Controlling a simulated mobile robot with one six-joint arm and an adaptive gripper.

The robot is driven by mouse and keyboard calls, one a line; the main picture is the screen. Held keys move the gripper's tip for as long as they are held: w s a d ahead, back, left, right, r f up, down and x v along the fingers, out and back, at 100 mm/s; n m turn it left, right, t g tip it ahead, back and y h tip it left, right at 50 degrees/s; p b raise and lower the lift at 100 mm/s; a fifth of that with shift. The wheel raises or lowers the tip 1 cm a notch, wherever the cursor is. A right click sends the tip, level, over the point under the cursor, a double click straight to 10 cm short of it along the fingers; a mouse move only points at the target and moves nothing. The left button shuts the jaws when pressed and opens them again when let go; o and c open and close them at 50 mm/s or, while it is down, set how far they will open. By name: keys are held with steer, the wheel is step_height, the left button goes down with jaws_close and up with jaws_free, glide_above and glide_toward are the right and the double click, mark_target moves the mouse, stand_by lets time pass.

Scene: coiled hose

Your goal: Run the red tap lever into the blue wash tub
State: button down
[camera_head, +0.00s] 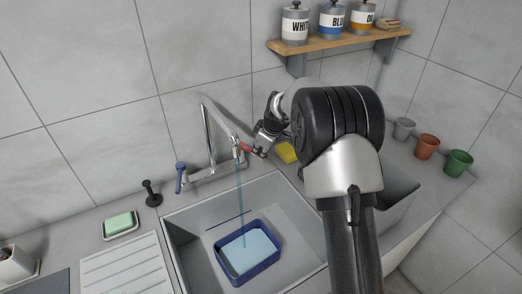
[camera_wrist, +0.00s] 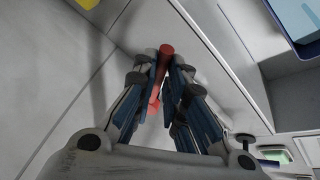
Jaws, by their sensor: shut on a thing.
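The red tap lever (camera_wrist: 166,52) stands between my fingertips in the wrist view. My gripper (camera_wrist: 162,78) is shut on it. In the head view the red lever (camera_head: 246,148) shows at the right side of the tap (camera_head: 208,130), with my gripper (camera_head: 258,150) at it. A blue lever (camera_head: 180,170) stands at the tap's left side. A thin blue stream of water (camera_head: 240,195) falls from the spout into the blue wash tub (camera_head: 274,264). The tub sits in the sink basin and holds light blue water.
The grey sink (camera_head: 186,243) surrounds the tub. A yellow sponge (camera_head: 287,152) is behind my arm. Several cups, including a green cup (camera_head: 458,163), stand right. A shelf (camera_head: 335,40) holds canisters.

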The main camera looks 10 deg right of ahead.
stand_by(0.3)
steer(key=shift+s+a+m+h+p, duration=0.45)
steer(key=shift+a+m+p, duration=0.3)
steer(key=shift+m, duration=0.25)
steer(key=shift+d, duration=0.1)
steer(key=c, duration=1.6)
jaws_free()
steer(key=shift+c, duration=0.2)
steer(key=v, duration=1.2)
steer(key=shift+s, duration=0.1)
